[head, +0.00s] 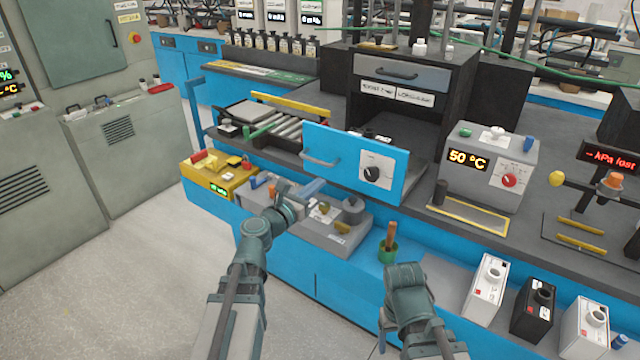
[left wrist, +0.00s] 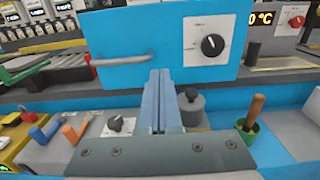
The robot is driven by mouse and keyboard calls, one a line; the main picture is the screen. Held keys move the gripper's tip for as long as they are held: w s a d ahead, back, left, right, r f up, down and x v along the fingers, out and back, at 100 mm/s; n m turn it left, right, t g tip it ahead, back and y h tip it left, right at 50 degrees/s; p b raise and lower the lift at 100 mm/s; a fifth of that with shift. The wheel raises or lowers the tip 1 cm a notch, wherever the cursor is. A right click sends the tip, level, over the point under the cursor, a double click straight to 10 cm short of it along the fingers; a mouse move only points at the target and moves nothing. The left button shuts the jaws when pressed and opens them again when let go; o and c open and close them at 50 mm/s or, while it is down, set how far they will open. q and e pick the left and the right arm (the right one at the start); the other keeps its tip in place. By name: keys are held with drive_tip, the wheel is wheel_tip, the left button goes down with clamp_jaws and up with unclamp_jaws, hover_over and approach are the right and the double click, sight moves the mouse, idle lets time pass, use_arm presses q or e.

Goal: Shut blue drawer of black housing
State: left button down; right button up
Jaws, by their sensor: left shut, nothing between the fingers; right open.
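The blue drawer (head: 345,164) sticks out from the lower part of the black housing (head: 451,112). Its front carries a grey bar handle and a white panel with a black knob. The blue front fills the upper middle of the left wrist view (left wrist: 165,65). My left gripper (head: 318,186) is shut and empty, just in front of and below the drawer front; whether its tips touch the front I cannot tell. In the left wrist view its fingers (left wrist: 159,75) point at the front, right of the handle. My right gripper (head: 385,345) is open and low, away from the drawer.
A grey drawer (head: 402,73) sits above in the housing. A 50 °C box (head: 488,165) stands to the right. A grey unit with knobs (head: 335,235), a yellow box (head: 218,178) and a green cup with a wooden handle (head: 388,252) stand on the lower blue ledge.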

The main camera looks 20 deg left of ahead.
sight(345, 161)
use_arm(q)
drive_tip(key=x, duration=1.1)
drive_tip(key=shift+w, duration=0.2)
drive_tip(key=x, duration=3)
drive_tip(key=shift+w+f, duration=0.1)
drive_tip(key=shift+f, duration=0.1)
drive_tip(key=shift+w+d+r, duration=0.1)
drive_tip(key=shift+w, duration=0.4)
drive_tip(key=shift+s, duration=0.1)
